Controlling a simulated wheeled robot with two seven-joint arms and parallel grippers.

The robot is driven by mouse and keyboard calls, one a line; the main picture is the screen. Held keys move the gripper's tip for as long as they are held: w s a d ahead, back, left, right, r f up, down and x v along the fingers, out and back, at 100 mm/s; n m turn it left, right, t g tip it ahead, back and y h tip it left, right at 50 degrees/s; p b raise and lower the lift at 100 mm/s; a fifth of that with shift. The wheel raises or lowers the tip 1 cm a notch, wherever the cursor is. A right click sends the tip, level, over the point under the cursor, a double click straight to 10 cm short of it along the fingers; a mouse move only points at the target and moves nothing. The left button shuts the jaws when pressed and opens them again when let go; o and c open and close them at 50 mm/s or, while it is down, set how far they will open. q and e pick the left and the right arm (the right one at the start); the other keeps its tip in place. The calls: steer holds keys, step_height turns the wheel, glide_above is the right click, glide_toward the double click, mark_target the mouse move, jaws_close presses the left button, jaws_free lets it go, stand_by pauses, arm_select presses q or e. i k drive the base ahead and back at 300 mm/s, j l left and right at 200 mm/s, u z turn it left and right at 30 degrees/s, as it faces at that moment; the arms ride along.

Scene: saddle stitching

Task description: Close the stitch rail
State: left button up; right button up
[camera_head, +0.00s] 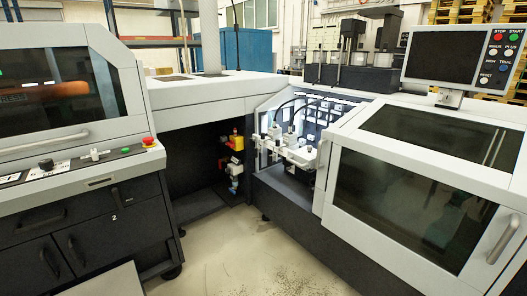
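A white and metal assembly (292,150) sticks out of the lit opening between the two machine bodies. It looks like the stitch rail, but I cannot tell for sure, nor whether it is fully open. Behind it is a bright recess (312,112) with several small fittings and dark hoses. Neither of my grippers shows in the head view.
The right machine has a closed dark-windowed cover (408,200) and a screen (445,58) with buttons. The left machine (75,165) carries a red emergency stop (148,141). Red and yellow parts (236,142) sit in the dark bay. The floor (250,255) between is clear.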

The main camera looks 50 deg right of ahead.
mark_target(301, 157)
steer(key=z, duration=1.8)
steer(key=i, duration=0.15)
